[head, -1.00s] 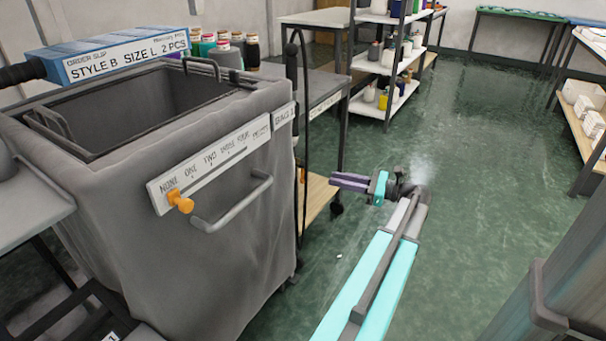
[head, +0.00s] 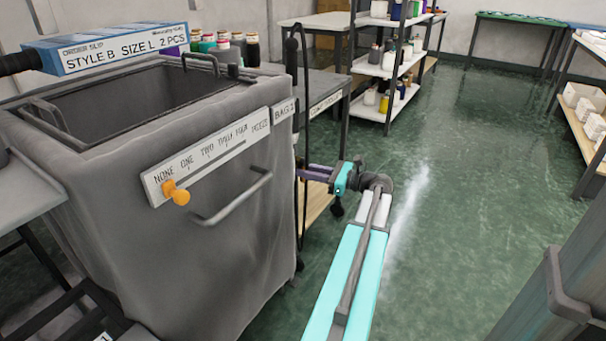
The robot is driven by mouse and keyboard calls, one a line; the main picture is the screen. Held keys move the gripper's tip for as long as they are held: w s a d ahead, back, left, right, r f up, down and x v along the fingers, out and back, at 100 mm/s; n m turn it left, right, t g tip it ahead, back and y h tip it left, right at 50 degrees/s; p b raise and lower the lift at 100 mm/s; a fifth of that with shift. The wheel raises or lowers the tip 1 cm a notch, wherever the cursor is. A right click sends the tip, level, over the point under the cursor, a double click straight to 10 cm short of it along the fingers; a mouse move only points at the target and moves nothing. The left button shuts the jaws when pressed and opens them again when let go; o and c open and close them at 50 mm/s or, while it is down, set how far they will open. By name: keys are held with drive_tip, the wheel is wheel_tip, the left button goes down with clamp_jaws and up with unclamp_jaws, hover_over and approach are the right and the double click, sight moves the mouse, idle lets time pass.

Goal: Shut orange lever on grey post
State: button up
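My gripper (head: 306,173), with purple fingers and a teal body, reaches left to the dark upright post (head: 291,75) beside the grey fabric bin. Its fingertips are at the post and thin hose in the picture; I cannot tell whether they touch. The gap between the fingers is too small to read. The orange lever cannot be made out now; the fingers cover the place where a small orange piece showed earlier. A different orange knob (head: 177,193) sits on the bin's label strip, at its left end.
The grey bin (head: 215,255), with a bar handle (head: 232,203), stands close on the left. Behind my gripper is a grey table (head: 325,85) with a low wooden shelf. Shelving (head: 385,65) stands farther back. Green floor (head: 470,190) to the right is clear.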

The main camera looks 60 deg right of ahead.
drive_tip(key=shift+w, duration=0.25)
